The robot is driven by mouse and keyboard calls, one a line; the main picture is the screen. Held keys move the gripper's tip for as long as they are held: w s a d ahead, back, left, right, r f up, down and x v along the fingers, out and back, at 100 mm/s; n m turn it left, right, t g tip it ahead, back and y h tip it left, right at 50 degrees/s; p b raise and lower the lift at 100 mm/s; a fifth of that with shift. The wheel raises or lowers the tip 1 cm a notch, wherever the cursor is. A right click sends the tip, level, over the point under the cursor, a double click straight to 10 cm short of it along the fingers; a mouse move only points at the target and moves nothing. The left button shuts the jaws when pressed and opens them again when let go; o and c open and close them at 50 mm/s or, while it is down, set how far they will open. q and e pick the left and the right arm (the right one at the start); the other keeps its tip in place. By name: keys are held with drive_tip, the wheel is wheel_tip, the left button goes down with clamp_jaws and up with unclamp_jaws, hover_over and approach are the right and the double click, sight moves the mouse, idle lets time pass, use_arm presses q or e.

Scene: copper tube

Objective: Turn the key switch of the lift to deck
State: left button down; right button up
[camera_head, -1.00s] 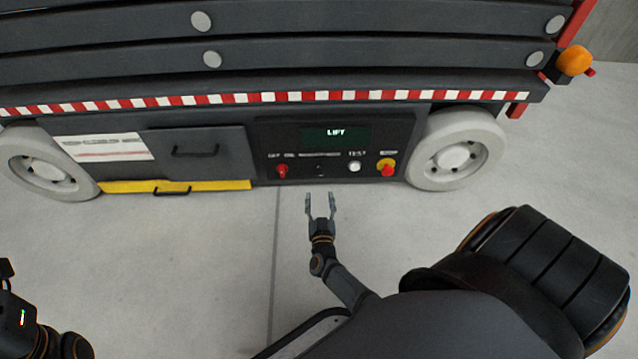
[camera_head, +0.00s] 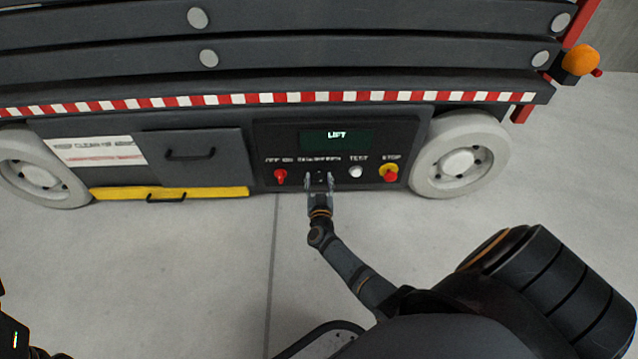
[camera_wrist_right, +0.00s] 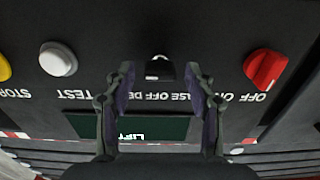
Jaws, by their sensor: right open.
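The lift's control panel (camera_head: 270,145) is dark, with a lit green screen (camera_head: 336,138) reading LIFT. The key switch (camera_wrist_right: 159,68) is a small black knob at the panel's middle, seen upside down in the right wrist view. My right gripper (camera_head: 319,180) is open in front of it; in the wrist view its fingertips (camera_wrist_right: 160,72) stand on either side of the knob. I cannot tell whether they touch it. The label by the switch is partly covered by the fingers. Of my left arm only a dark piece shows at the lower left; its gripper is not visible.
A red OFF/ON switch (camera_head: 280,175) is left of the key switch. A white TEST button (camera_head: 356,172) and a red STOP button on yellow (camera_head: 389,173) are to the right. White wheels (camera_head: 459,160) flank the panel. The concrete floor (camera_head: 200,270) in front is clear.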

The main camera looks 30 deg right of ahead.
drive_tip(key=shift+c, duration=0.4)
clamp_jaws()
drive_tip(key=shift+m, duration=0.3)
drive_tip(key=m, duration=0.3)
drive_tip(key=shift+s+p, duration=0.1)
drive_tip(key=shift+p, duration=0.3)
drive_tip(key=m, duration=0.5)
drive_tip(key=shift+d+f, duration=0.1)
drive_tip(key=shift+f, duration=0.05)
drive_tip(key=shift+m, duration=0.3)
drive_tip(key=shift+o, duration=0.4)
unclamp_jaws()
